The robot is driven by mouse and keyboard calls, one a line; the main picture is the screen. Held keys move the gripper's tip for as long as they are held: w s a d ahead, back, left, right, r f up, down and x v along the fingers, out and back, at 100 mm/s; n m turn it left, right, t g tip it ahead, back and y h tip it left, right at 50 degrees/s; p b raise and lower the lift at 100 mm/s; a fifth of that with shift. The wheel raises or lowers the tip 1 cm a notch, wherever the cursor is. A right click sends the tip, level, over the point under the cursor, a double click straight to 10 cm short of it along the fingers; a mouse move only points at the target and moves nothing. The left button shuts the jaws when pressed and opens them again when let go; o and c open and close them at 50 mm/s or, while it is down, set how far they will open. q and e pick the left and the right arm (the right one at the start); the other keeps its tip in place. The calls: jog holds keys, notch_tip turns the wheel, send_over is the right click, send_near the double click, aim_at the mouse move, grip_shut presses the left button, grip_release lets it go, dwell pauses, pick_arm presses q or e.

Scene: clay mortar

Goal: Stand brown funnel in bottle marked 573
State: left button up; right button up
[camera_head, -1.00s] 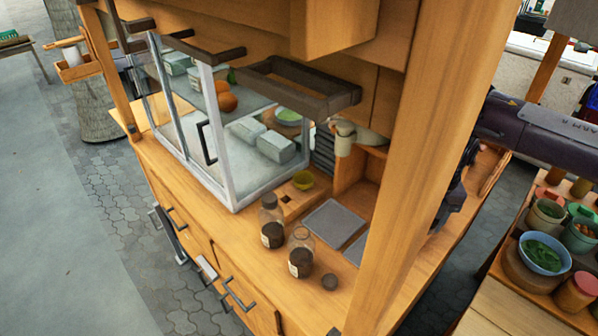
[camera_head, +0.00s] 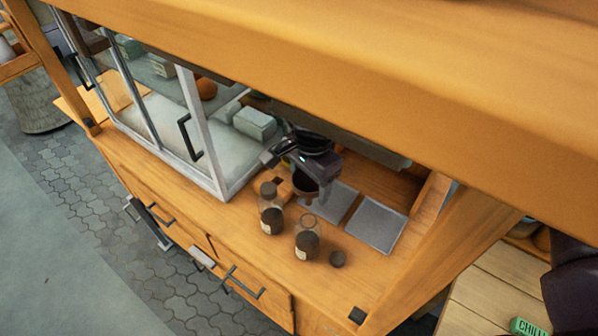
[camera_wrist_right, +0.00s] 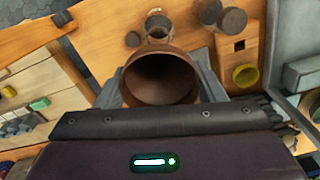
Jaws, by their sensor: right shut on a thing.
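My right gripper (camera_head: 296,172) is shut on the brown funnel (camera_head: 307,188) and holds it above the counter, behind the bottles in the head view. The funnel's wide mouth (camera_wrist_right: 160,78) faces the right wrist camera; its spout is hidden there. An open glass bottle (camera_head: 307,240) with dark contents stands upright on the counter, apart from the funnel. To its left stands a similar bottle with a dark lid (camera_head: 271,212). Both have pale labels, too small to read. The open bottle's rim shows beyond the funnel in the wrist view (camera_wrist_right: 157,26). My left gripper is out of view.
A loose dark lid (camera_head: 338,259) lies right of the open bottle. Two grey trays (camera_head: 376,224) lie behind it. A glass display case (camera_head: 215,150) stands at left. A thick wooden beam (camera_head: 400,100) crosses above the counter.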

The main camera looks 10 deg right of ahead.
aim_at(310, 203)
jog(key=shift+s+d+f, duration=0.1)
jog(key=shift+f, duration=0.15)
jog(key=shift+f+b, duration=0.6)
jog(key=shift+b, duration=0.2)
jog(key=shift+f+b, duration=0.9)
jog(key=shift+f, duration=0.25)
pick_arm(q)
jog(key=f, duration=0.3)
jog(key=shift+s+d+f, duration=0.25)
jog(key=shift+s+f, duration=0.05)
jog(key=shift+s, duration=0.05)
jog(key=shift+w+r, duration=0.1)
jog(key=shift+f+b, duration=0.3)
jog(key=shift+b, duration=0.05)
pick_arm(e)
jog(key=shift+f, duration=0.3)
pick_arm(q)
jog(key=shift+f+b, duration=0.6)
pick_arm(e)
jog(key=shift+f, duration=0.8)
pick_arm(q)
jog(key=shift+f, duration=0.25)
pick_arm(e)
jog(key=shift+f, duration=0.3)
